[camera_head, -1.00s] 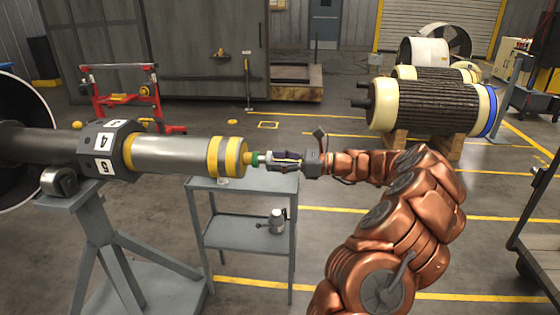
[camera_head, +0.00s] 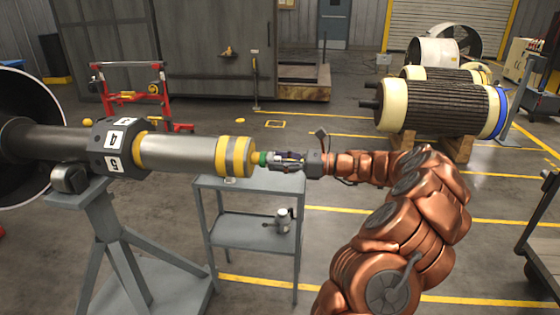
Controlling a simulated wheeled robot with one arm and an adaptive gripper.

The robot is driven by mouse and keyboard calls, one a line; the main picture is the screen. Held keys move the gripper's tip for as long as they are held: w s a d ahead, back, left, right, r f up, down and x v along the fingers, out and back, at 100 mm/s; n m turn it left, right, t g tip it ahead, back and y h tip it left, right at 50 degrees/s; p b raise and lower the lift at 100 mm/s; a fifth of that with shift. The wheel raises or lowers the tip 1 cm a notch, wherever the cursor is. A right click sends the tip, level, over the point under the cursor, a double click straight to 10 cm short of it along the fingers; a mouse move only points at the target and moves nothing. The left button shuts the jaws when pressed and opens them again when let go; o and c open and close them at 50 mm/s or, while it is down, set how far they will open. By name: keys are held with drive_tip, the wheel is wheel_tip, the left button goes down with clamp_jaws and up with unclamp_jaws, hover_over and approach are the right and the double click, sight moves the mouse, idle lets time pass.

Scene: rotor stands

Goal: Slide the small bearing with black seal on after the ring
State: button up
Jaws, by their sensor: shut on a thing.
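The horizontal shaft (camera_head: 178,151) ends at the right in yellow bands around a grey metal ring (camera_head: 231,156). A narrower yellow and green stub (camera_head: 263,158) shows past the bands. My gripper (camera_head: 276,159) is level with the shaft, just right of this stub, and points left at it. It is shut on a small part at the stub's end. The part is mostly hidden by the fingers, so I cannot make out a black seal or tell whether it is around the stub. No other bearing shows clearly.
A grey stand (camera_head: 118,240) bears the shaft at the left. A grey shelf table (camera_head: 250,190) stands below my gripper, with a metal can-like tool (camera_head: 283,220) on its lower shelf. Large rotors (camera_head: 435,106) rest on wooden blocks at the back right. Floor between is clear.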

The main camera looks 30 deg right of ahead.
drive_tip(key=shift+w+a+p, duration=0.25)
drive_tip(key=shift+p, duration=0.2)
idle(0.5)
drive_tip(key=o, duration=1.2)
drive_tip(key=shift+c, duration=0.2)
drive_tip(key=o, duration=0.3)
drive_tip(key=shift+s, duration=0.1)
drive_tip(key=shift+p+v, duration=1.65)
drive_tip(key=shift+v, duration=2.8)
